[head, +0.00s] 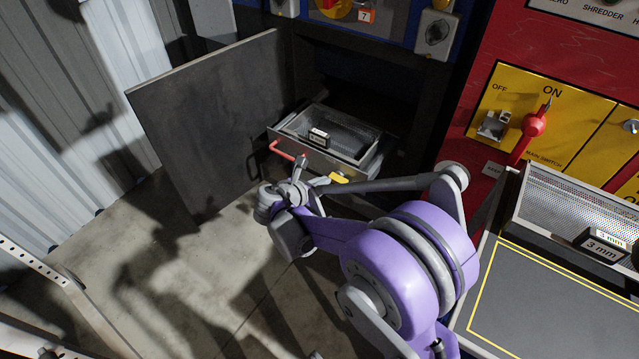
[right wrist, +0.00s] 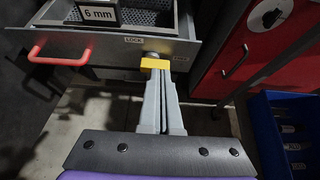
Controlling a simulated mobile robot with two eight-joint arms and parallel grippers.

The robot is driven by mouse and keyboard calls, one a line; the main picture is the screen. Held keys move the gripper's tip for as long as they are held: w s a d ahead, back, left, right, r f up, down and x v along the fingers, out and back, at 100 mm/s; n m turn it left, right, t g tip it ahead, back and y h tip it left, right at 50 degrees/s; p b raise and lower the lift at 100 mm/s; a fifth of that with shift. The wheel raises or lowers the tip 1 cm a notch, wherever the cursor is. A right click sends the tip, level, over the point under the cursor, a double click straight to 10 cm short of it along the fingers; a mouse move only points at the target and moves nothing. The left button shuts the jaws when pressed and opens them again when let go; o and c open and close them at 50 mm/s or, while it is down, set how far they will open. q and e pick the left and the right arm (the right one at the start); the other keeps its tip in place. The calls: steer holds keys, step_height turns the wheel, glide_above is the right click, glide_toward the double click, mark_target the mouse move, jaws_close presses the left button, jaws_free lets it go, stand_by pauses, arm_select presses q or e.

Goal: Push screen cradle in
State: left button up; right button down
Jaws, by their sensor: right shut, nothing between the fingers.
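The screen cradle (head: 318,158) is a grey metal drawer with a red handle (head: 283,151), standing out from the dark opening of the machine. A mesh screen (head: 345,131) lies in it, labelled 6 mm in the right wrist view (right wrist: 100,14). In the head view the gripper (head: 320,181) is partly hidden by my wrist. My left gripper is out of view.
A dark door panel (head: 200,120) stands open left of the cradle. A red cabinet with a yellow switch panel (head: 560,130) is at right. A 3 mm screen (head: 575,205) lies beside a yellow-outlined surface (head: 560,300). A blue bin (right wrist: 265,130) stands at lower right in the wrist view.

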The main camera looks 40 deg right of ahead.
mark_target(345, 166)
steer(key=x, duration=0.3)
steer(key=r+b+x, duration=0.1)
steer(key=x, duration=0.2)
steer(key=b+x, duration=0.1)
steer(key=x, duration=0.2)
steer(key=shift+w+d+r, duration=0.15)
steer(key=shift+d, duration=0.5)
steer(key=shift+d, duration=0.1)
steer(key=w+d, duration=0.4)
steer(key=d, duration=0.9)
steer(key=w+d+p, duration=0.1)
steer(key=w+d, duration=0.3)
steer(key=d, duration=1)
steer(key=shift+r, duration=0.15)
steer(key=shift+s, duration=0.1)
